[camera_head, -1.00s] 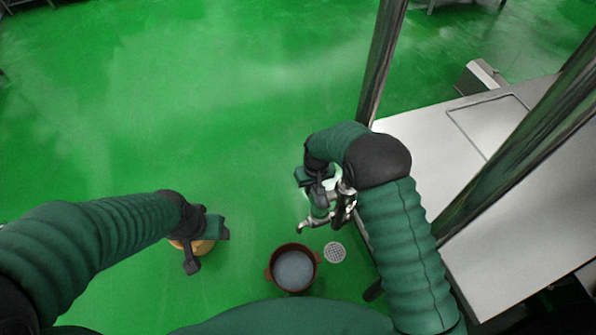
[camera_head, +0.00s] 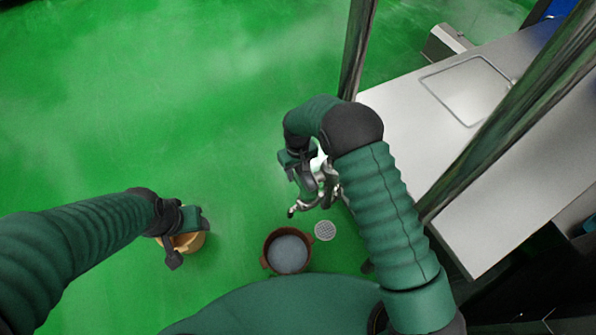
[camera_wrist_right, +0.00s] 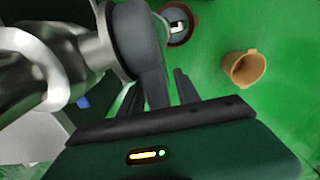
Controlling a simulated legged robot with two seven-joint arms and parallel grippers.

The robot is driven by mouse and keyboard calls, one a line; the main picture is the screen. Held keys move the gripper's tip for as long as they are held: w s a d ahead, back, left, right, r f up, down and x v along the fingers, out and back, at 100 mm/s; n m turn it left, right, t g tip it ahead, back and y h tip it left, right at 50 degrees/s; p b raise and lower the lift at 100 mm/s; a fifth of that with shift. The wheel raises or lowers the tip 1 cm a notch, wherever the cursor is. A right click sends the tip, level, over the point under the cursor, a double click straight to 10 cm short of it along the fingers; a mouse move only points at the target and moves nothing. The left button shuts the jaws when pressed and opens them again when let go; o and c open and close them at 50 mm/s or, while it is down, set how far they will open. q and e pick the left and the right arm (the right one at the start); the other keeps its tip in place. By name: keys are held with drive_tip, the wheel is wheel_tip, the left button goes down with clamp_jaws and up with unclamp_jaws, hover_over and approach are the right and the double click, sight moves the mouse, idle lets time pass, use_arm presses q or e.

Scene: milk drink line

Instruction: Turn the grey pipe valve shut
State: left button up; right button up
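The grey pipe valve (camera_head: 326,186) is a shiny metal fitting, partly hidden by my right arm in the head view. In the right wrist view its metal pipe (camera_wrist_right: 62,62) fills the upper left, with a dark grey rounded handle (camera_wrist_right: 136,38) at its end. My right gripper (camera_head: 300,172) is at the valve. In the wrist view its fingers (camera_wrist_right: 160,92) look apart, with the lower part of the dark handle close to or between them; contact cannot be told. My left gripper (camera_head: 188,238) is over a tan bucket (camera_head: 190,243), far from the valve; its fingers are unclear.
A brown pot (camera_head: 288,251) with greyish contents stands on the green floor below the valve, beside a round drain grate (camera_head: 325,231). A steel table (camera_head: 430,150) and shiny posts (camera_head: 357,50) stand to the right. The floor at left is clear.

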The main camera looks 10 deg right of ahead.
drive_tip(key=shift+s, duration=0.1)
drive_tip(key=shift+r, duration=0.25)
wheel_tip(320, 180, up, 16)
drive_tip(key=shift+w+r+b, duration=0.15)
drive_tip(key=shift+w+b, duration=0.05)
drive_tip(key=shift+b, duration=0.15)
drive_tip(key=shift+a, duration=0.1)
